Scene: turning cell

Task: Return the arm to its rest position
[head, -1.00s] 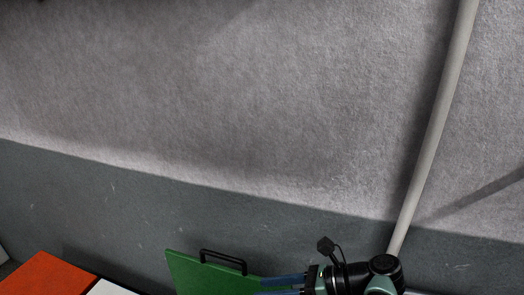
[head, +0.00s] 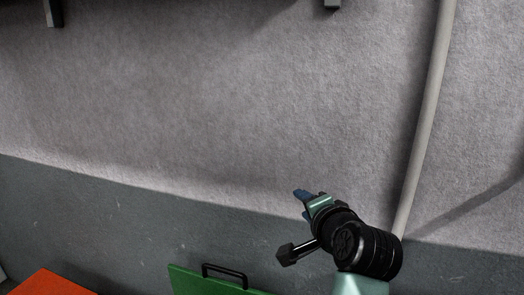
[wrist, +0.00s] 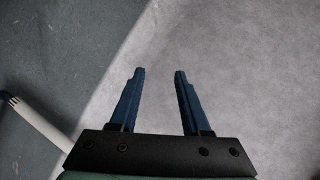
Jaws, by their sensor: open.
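My gripper (head: 301,194) is raised in front of the wall in the head view, at the lower right of centre, with its blue fingers pointing up and to the left. In the wrist view my gripper (wrist: 157,72) has its two blue fingers apart, with nothing between them. Beyond the fingers there is only the wall.
The wall (head: 200,110) is pale above and dark grey below. A pale pipe (head: 425,120) runs down it at the right. A green panel (head: 195,281) with a black handle (head: 224,270) and an orange surface (head: 50,284) stand at the bottom. Dark brackets (head: 53,12) show at the top.

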